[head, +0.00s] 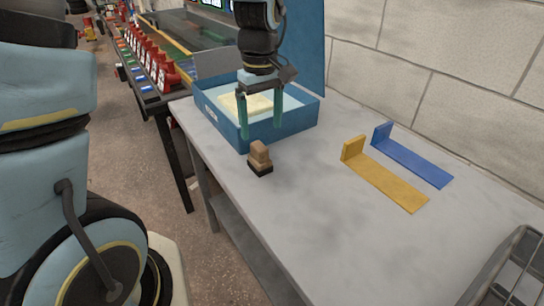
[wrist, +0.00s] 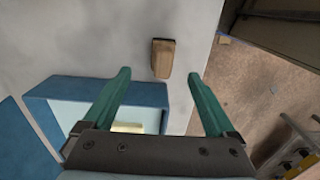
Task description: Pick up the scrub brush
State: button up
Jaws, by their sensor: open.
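The scrub brush (head: 260,158) has a light wooden top and a dark base. It stands on the grey table near its left edge, in front of the blue box. In the wrist view the brush (wrist: 163,58) lies ahead of the fingertips, between their two lines. My gripper (head: 262,132) is open and empty, with green fingers pointing down. It is above and behind the brush, over the front of the box. The wrist view also shows both fingers spread apart (wrist: 159,74), not touching the brush.
The open blue box (head: 292,127) holds a pale yellow block (head: 240,104). A yellow bracket (head: 385,183) and a blue bracket (head: 415,165) lie on the table (head: 300,220) to the right. A wire rack (head: 515,275) stands at the lower right. The table's middle is clear.

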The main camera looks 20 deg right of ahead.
aim_at(262, 145)
notch_tip(262, 145, down, 5)
jog(key=shift+r, duration=0.2)
jog(key=shift+w+a+f+p, duration=0.15)
jog(key=shift+f+p, duration=0.3)
jog(key=shift+f, duration=0.95)
jog(key=shift+w+a+f+p, duration=0.15)
jog(key=shift+f+p, duration=0.3)
jog(key=shift+f, duration=0.9)
jog(key=shift+s, duration=0.1)
jog(key=shift+c, duration=0.3)
jog(key=c, duration=1.4)
